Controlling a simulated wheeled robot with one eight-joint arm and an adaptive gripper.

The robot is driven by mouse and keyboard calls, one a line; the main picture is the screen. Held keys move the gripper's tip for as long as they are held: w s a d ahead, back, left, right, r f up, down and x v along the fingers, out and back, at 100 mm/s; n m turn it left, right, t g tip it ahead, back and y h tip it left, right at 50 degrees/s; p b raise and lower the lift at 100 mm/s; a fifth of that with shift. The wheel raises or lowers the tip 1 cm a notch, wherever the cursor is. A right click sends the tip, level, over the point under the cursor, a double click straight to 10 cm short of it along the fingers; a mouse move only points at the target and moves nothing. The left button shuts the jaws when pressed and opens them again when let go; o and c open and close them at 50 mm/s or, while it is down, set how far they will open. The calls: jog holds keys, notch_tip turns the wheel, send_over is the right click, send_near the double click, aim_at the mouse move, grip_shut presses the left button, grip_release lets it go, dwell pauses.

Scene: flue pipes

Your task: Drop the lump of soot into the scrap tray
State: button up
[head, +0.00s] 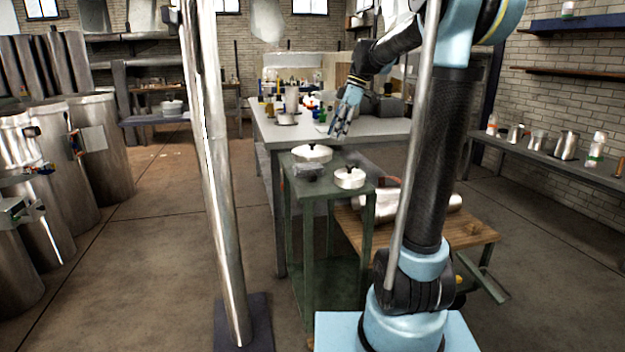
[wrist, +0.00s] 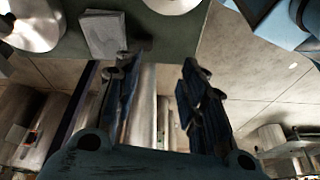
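My gripper (head: 341,122) is raised above the green stand (head: 338,191), near the front edge of the grey workbench. In the wrist view its two dark blue fingers (wrist: 158,88) are apart, with nothing visible between them. A small dark grey object (head: 306,171) sits on the stand's top beside two white lidded pots. A grey boxy object (wrist: 106,36) shows on the green top in the wrist view, apart from the fingers. I cannot tell whether it is the soot lump or the scrap tray, and I cannot clearly identify either.
The white lidded pots (head: 312,153) (head: 350,178) stand on the green stand. A low wooden table (head: 470,236) with metal pipes is to its right. The grey workbench (head: 375,128) behind is cluttered. A tall metal pole (head: 222,200) stands left of the stand. Large metal cylinders (head: 98,150) stand far left.

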jog(key=w+a+n, duration=0.2)
jog(key=w, duration=0.1)
send_near(313, 171)
jog(key=x, duration=0.9)
jog(key=shift+s+f, duration=0.2)
jog(key=shift+s, duration=0.05)
jog(key=c, duration=0.8)
jog(key=shift+r, duration=0.1)
